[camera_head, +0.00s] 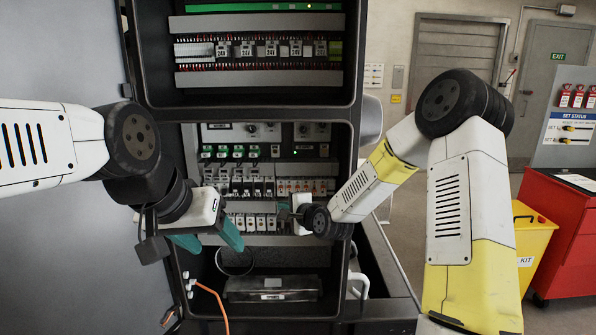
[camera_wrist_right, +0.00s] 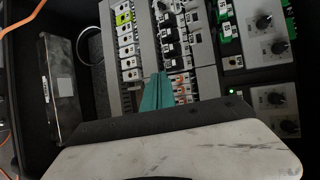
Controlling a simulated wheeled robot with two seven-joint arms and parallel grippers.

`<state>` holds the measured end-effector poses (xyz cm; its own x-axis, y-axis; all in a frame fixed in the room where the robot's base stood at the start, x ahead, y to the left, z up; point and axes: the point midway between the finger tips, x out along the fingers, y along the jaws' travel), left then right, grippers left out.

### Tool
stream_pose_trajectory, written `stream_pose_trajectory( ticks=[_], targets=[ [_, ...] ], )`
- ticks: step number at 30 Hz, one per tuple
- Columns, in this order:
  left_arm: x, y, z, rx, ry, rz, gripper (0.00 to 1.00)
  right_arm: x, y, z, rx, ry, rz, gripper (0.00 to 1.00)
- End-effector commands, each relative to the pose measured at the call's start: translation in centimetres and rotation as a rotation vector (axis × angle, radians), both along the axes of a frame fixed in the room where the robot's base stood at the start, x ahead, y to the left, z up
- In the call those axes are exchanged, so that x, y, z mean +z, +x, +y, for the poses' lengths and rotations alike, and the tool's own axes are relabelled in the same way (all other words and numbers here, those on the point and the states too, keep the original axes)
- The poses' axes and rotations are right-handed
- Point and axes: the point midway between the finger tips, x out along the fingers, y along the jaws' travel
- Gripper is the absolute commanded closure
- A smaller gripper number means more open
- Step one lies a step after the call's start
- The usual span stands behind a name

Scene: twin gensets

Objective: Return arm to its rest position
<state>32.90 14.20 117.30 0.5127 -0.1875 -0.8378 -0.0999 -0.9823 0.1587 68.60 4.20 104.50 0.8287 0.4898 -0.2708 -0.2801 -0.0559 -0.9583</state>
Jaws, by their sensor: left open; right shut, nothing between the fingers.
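My left gripper (camera_head: 210,240) has teal fingers spread apart and empty, in front of the lower left part of the open cabinet (camera_head: 355,130). My right gripper (camera_head: 287,213) reaches from the right to the lower bay of the cabinet, in front of the breaker rows. In the right wrist view my right gripper (camera_wrist_right: 157,92) shows its teal fingers together with nothing between them, pointing at the breaker rows (camera_wrist_right: 172,45). Whether the fingertips touch a breaker I cannot tell. My right arm is bent at the elbow and spans the right middle of the head view.
A black battery-like box (camera_head: 270,288) lies at the cabinet bottom, with an orange cable (camera_head: 212,293) to its left. A yellow bin (camera_head: 533,245) and a red cabinet (camera_head: 565,230) stand at the right. A status board (camera_head: 570,125) is above them. The floor between is open.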

Motion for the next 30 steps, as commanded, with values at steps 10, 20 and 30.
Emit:
stream_pose_trajectory(
  ticks=[10, 20, 30],
  targets=[
    [0.0, 0.0, 0.0, 0.0, 0.0, 0.0, 0.38, 7.2, -8.7, -8.2, 0.167, -0.735, -0.005, 1.0],
    [0.0, 0.0, 0.0, 0.0, 0.0, 0.0, 0.38, 12.3, -23.0, -15.8, 0.39, -1.144, 0.066, 1.0],
    [0.0, 0.0, 0.0, 0.0, 0.0, 0.0, 0.38, 12.9, -34.8, -18.3, 0.64, -1.254, 0.065, 1.0]
  ],
)
